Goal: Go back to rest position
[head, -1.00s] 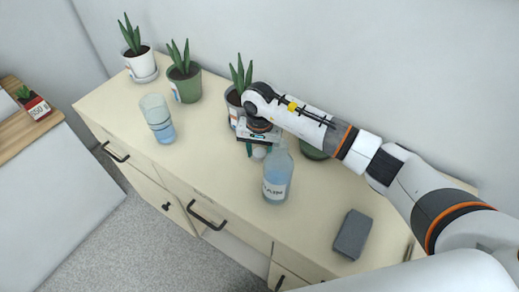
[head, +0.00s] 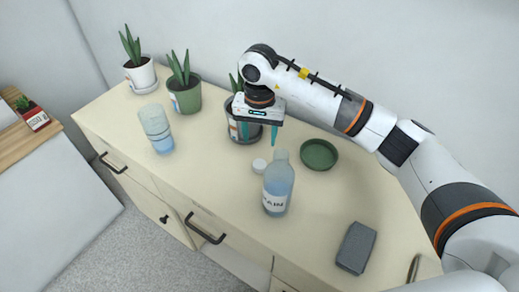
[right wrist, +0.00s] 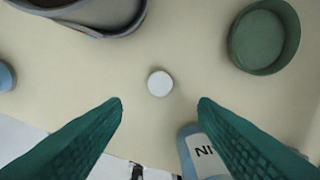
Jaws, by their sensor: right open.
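My right gripper (head: 259,131) is open and empty above the cabinet top, in front of the dark plant pot. In the right wrist view its two green fingers (right wrist: 160,104) are spread wide, with nothing between them. A small white cap (head: 259,165) lies on the cabinet top below the gripper; it also shows in the right wrist view (right wrist: 160,83). A blue bottle (head: 278,187) stands upright beside the cap, apart from the fingers. My left gripper is not in view.
The cream cabinet (head: 215,175) also bears a glass of blue water (head: 157,130), potted plants (head: 185,97) along the back, an empty green dish (head: 319,155) and a grey block (head: 356,248). A wooden surface (head: 20,135) with a small plant is at far left. The wall is close behind.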

